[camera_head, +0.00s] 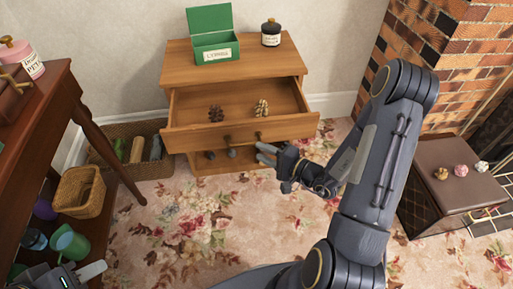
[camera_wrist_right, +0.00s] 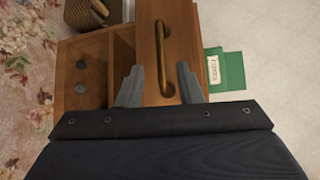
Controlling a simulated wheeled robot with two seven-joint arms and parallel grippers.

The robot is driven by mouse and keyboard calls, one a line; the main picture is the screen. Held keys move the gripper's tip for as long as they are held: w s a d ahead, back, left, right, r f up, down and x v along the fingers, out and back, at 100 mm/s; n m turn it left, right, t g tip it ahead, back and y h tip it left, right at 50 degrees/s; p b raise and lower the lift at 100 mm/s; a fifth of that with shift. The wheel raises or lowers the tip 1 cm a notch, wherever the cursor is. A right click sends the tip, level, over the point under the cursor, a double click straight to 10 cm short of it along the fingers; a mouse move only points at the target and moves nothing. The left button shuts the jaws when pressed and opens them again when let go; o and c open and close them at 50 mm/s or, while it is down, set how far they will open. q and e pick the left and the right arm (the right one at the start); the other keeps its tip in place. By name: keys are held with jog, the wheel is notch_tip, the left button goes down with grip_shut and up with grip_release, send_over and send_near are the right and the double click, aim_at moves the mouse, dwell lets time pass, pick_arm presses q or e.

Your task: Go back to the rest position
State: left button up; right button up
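My right gripper (camera_head: 266,154) is just in front of the pulled-out wooden drawer (camera_head: 290,127) of the small cabinet (camera_head: 176,67). In the right wrist view its two fingers (camera_wrist_right: 160,88) are apart, with the drawer's curved handle (camera_wrist_right: 162,55) showing between them. I cannot tell whether they touch it.
A green box (camera_head: 216,54) and a dark jar (camera_head: 271,34) stand on the cabinet. A wooden side table (camera_head: 45,105) with baskets and pots below is at left. A brown chest (camera_head: 445,185) with small objects on top stands by the brick fireplace (camera_head: 440,45) at right. Flowered carpet lies between.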

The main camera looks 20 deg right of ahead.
dwell(0.5)
jog(key=s+a+r+n+g+y, duration=0.7)
jog(key=a+r, duration=0.3)
jog(key=r, duration=0.3)
jog(key=s+r+n+g+h, duration=0.1)
jog(key=s+n+g+h, duration=0.4)
jog(key=s, duration=0.7)
jog(key=s+d+r+t+h, duration=0.1)
jog(key=s+d+t+h, duration=0.2)
jog(key=d+h, duration=0.3)
notch_tip(320, 180, up, 29)
jog(key=p, duration=2.8)
jog(key=shift+w+p, duration=0.25)
jog(key=shift+p, duration=0.15)
jog(key=shift+a+f, duration=0.1)
